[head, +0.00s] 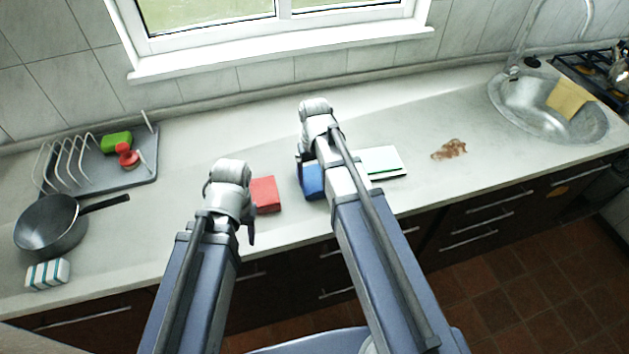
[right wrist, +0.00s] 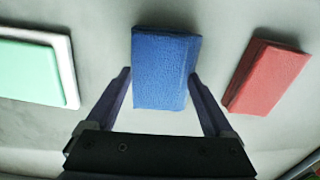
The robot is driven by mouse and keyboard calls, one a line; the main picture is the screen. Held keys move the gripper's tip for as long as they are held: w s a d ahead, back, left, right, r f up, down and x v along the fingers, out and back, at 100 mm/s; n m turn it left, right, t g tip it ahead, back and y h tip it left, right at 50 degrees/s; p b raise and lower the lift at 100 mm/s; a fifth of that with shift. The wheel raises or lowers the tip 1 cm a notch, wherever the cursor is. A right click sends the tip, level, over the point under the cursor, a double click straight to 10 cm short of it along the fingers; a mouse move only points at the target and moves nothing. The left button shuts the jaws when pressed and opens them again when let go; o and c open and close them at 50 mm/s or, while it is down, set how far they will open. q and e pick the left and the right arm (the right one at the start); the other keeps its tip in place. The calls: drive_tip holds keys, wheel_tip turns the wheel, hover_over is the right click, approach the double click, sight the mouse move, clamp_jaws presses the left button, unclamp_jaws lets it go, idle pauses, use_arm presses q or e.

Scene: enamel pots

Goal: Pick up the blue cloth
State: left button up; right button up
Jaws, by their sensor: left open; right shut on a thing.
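The blue cloth (head: 314,182) is a folded block at the middle of the counter, partly hidden behind my right arm. In the right wrist view the blue cloth (right wrist: 165,65) sits between the two fingers of my right gripper (right wrist: 161,76), which is shut on its near part. Whether the cloth touches the counter or is just clear of it, I cannot tell. In the head view my right gripper (head: 301,170) is mostly hidden by its own arm. My left gripper (head: 250,236) is open, beside the red cloth (head: 265,194), with its fingers partly hidden.
The red cloth also shows in the right wrist view (right wrist: 266,77). A green-and-white block (head: 384,163) lies right of the blue cloth. A brown stain (head: 450,149) and the sink (head: 535,117) are further right. A rack (head: 140,176), pan (head: 50,235) and striped sponge (head: 47,274) stand left.

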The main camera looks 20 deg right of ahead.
sight(315, 177)
drive_tip(key=c, duration=0.5)
use_arm(q)
drive_tip(key=shift+r, duration=0.1)
wheel_tip(315, 177, up, 10)
drive_tip(key=p, duration=1)
use_arm(e)
wheel_tip(315, 177, up, 10)
drive_tip(key=o, duration=0.8)
drive_tip(key=c, duration=0.6)
drive_tip(key=shift+c, duration=0.2)
use_arm(q)
drive_tip(key=shift+d, duration=0.1)
use_arm(e)
drive_tip(key=shift+d, duration=0.1)
